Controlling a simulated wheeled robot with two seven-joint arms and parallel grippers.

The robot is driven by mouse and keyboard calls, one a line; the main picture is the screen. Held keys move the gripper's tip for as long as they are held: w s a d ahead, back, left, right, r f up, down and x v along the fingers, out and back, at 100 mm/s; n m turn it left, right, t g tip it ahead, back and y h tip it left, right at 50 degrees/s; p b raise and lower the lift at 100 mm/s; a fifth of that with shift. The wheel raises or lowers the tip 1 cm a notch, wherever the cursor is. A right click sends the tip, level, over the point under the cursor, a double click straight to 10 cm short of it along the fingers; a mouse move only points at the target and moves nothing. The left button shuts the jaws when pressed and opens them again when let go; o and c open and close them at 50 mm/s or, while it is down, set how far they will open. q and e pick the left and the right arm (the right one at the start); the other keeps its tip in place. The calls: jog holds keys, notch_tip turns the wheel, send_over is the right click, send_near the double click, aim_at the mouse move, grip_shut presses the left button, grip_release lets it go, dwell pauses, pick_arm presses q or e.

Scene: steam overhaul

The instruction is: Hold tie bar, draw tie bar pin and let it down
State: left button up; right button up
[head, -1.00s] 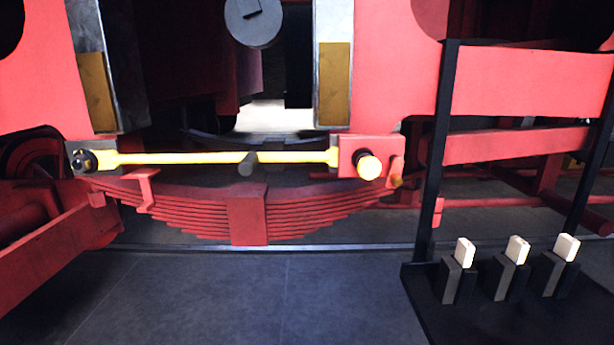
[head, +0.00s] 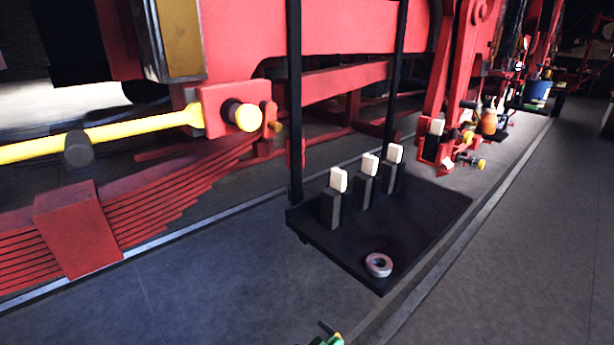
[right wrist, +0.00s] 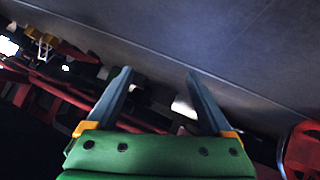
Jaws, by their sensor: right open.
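The yellow tie bar (head: 125,130) runs across the left of the head view, above the leaf spring, and its right end meets a red block (head: 212,110). The tie bar pin (head: 246,117), with a round yellow head, sticks out of that block. A dark round stub (head: 78,149) lies against the bar. The bar's left end is out of view. My right gripper (right wrist: 159,73) is open and empty in the right wrist view, its two fingers apart. A small green part of mine shows at the bottom edge of the head view. My left gripper is not in view.
A black tray (head: 420,225) hangs on dark posts at the right, with several white-topped blocks (head: 338,180) and a pale ring (head: 379,264) on it. The red leaf spring (head: 80,230) is below the bar. The floor (head: 210,285) in front is clear.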

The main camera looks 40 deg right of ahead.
jog(key=w+d+r+t+h+b, duration=0.15)
jog(key=r+t, duration=0.45)
jog(key=r, duration=1.1)
jog(key=w+r+t+h, duration=0.1)
jog(key=w+r+t, duration=0.3)
jog(key=r, duration=1.4)
jog(key=s+a+r+n+g+y, duration=0.1)
jog(key=s+a+r+n+y, duration=0.3)
jog(key=r+n+y, duration=0.7)
jog(key=s+a+r+n+g+y, duration=0.1)
jog(key=a+r+n+y, duration=0.45)
jog(key=n+y, duration=0.5)
jog(key=s+d+r+m+h, duration=0.1)
jog(key=d+r+h, duration=0.1)
jog(key=d+h, duration=0.7)
jog(key=w+a+h+p, duration=0.1)
jog(key=w+a+p, duration=0.2)
jog(key=w+p, duration=0.2)
jog(key=shift+w+a+f+g, duration=0.2)
jog(key=shift+f+g, duration=0.1)
jog(key=shift+f, duration=0.15)
